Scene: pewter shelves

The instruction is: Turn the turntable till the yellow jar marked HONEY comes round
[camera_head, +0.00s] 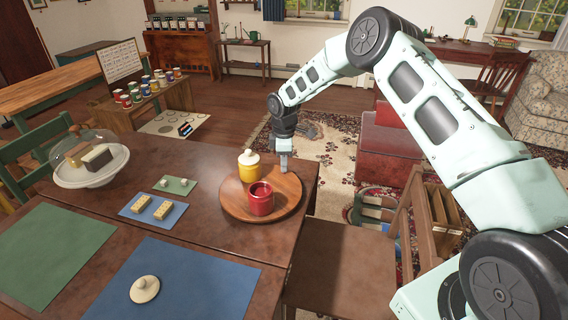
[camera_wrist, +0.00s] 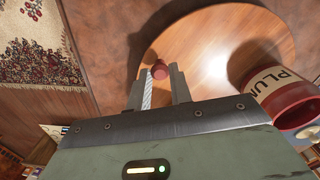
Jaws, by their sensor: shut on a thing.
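The turntable (camera_head: 232,205) is a round wooden disc near the table's right edge; it also shows in the wrist view (camera_wrist: 215,40). The yellow jar (camera_head: 249,172) with a cream lid stands upright on its far part; no lettering is readable on it. A red jar (camera_head: 261,203), without a lid, stands nearer the front; in the wrist view this red jar (camera_wrist: 290,98) shows a label reading "PLUM". My gripper (camera_head: 284,168) is at the disc's far right edge.
A cream lid (camera_head: 144,290) lies on the blue mat (camera_head: 190,285). A wooden chair (camera_head: 340,260) stands right of the table.

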